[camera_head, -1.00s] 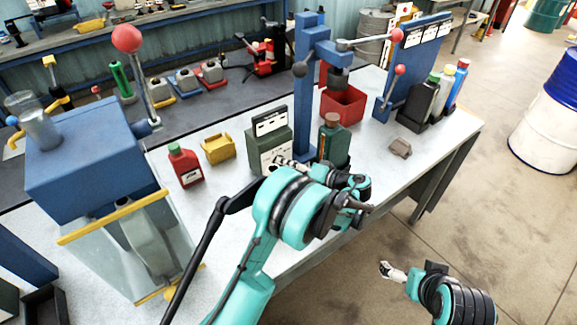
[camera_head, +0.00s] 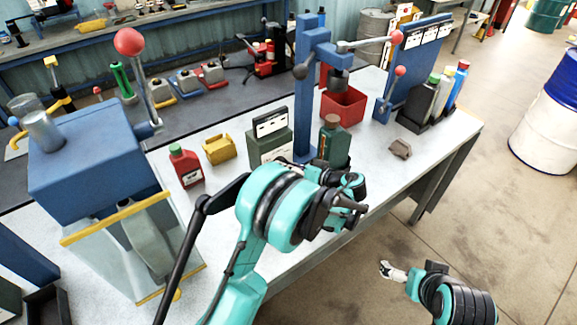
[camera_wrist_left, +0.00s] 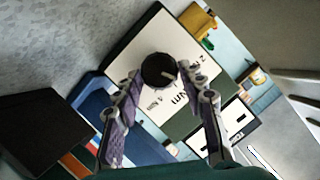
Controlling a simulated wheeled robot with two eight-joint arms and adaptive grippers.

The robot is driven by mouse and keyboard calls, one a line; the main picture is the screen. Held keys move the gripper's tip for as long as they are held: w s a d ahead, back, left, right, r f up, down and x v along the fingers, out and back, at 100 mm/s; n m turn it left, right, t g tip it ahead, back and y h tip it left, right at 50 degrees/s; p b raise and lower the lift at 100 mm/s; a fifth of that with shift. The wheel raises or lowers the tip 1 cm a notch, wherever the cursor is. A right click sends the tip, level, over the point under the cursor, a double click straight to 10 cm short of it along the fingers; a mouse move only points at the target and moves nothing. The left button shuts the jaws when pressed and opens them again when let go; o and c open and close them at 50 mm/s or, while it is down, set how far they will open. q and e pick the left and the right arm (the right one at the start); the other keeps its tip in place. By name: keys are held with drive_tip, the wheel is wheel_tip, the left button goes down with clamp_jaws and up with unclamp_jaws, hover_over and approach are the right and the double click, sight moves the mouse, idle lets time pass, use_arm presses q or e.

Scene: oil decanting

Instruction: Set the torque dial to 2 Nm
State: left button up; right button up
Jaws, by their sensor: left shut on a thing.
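The torque dial (camera_wrist_left: 158,70) is a round black knob with a short white pointer on a white face plate (camera_wrist_left: 150,35) in the left wrist view. The plate carries printed Nm marks; one reads like 2 Nm, right of the knob. The pointer leans toward the right. My left gripper (camera_wrist_left: 160,80) is shut on the dial, one finger at each side. In the head view the dark green tester box (camera_head: 268,147) stands on the bench, and my left wrist hides the dial and fingers. My right gripper (camera_head: 392,271) hangs off the bench at the lower right, its fingers small and unclear.
A red bottle (camera_head: 186,167) and a yellow container (camera_head: 219,150) stand left of the tester. A dark green bottle (camera_head: 334,143) stands at its right, near a blue press (camera_head: 305,90) and a red bin (camera_head: 344,105). A small brown block (camera_head: 400,149) lies near the bench edge.

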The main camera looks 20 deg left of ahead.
use_arm(q)
drive_tip(key=shift+s+a+n+t+h, duration=0.1)
drive_tip(key=shift+n+t+h, duration=0.25)
drive_tip(key=shift+n, duration=0.45)
drive_tip(key=o, duration=1.2)
drive_tip(key=shift+c, duration=0.2)
drive_tip(key=v, duration=1.2)
